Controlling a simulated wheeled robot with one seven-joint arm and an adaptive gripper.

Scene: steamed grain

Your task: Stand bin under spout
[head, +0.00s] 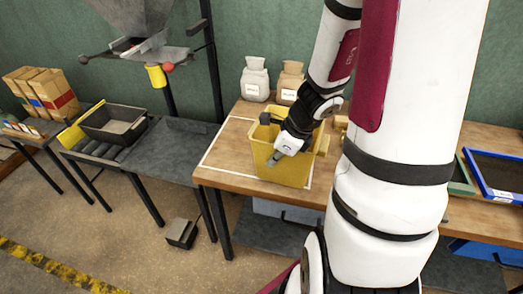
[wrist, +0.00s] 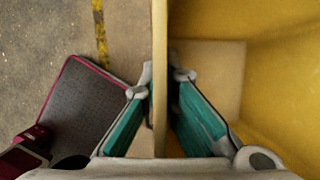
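The yellow bin (head: 272,170) stands upright on the wooden table (head: 222,180), inside a white outline. My gripper (head: 278,157) is at the bin, pointing down over its near wall. In the wrist view my gripper (wrist: 161,80) has one teal-padded finger on each side of the bin's thin yellow wall (wrist: 160,45), with the tips closed in against it. The bin's inside fills the right of that view, and its visible floor looks bare. The grey hopper (head: 135,18) hangs at the upper left, with a short yellow spout (head: 156,76) below it.
A dark metal stand (head: 175,150) with a clear top is below the spout. Left of it, a dark tray (head: 112,125) sits on rollers. Pale sacks (head: 254,80) stand behind the bin. A small pedal-like box (head: 181,233) is on the floor. A blue-rimmed tray (head: 495,175) lies at right.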

